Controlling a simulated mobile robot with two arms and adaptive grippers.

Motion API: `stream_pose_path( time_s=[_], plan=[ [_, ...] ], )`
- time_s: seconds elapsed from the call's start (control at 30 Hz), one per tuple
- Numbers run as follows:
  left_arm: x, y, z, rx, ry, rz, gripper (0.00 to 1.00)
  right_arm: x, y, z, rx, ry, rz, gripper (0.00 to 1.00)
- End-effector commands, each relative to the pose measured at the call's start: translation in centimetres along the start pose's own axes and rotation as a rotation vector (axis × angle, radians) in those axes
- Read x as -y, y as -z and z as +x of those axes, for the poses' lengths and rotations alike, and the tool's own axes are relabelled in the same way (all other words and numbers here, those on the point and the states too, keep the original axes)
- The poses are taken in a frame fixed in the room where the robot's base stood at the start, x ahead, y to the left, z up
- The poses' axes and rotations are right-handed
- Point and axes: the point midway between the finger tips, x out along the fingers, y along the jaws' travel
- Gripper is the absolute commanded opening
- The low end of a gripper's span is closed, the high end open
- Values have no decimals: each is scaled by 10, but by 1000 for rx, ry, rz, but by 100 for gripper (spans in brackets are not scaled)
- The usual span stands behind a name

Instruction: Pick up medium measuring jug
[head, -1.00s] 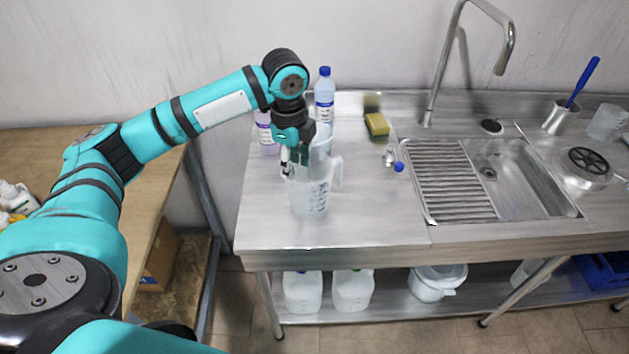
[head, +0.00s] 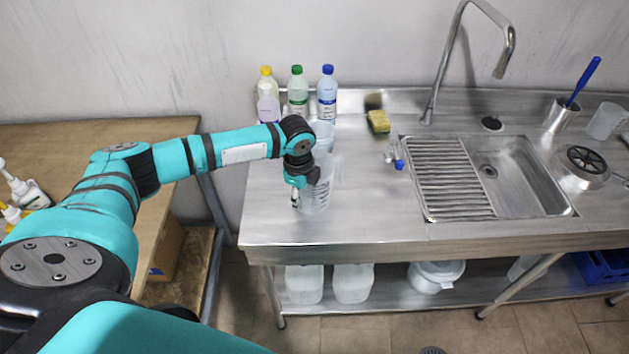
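A clear measuring jug with dark scale marks (head: 320,196) stands upright on the left part of the steel counter. A second clear jug (head: 323,133) stands close behind it, partly hidden by my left arm. My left gripper (head: 296,197) points down at the left side of the front jug and covers part of its rim and wall. One finger shows outside the jug's left wall; the other is hidden, so I cannot tell whether the gripper is closed on the wall. My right gripper is not in view.
Several capped bottles (head: 298,92) stand along the counter's back edge. A yellow sponge (head: 378,121), a blue-ended item (head: 399,164) and the sink (head: 530,185) lie to the right. Another clear jug (head: 607,121) stands far right. The counter's front left is clear.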

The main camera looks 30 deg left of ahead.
Motion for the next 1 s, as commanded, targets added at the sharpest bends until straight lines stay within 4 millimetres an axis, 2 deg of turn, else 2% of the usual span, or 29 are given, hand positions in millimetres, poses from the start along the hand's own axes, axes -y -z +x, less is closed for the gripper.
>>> stream_pose_path(
  time_s=[0.17,0.43,1.0],
  plan=[
    [0,0,1,0,0,0,33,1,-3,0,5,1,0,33],
    [0,0,0,1,0,0,0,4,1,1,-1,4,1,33],
    [1,0,-5,0,2,0,0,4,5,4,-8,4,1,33]
  ],
)
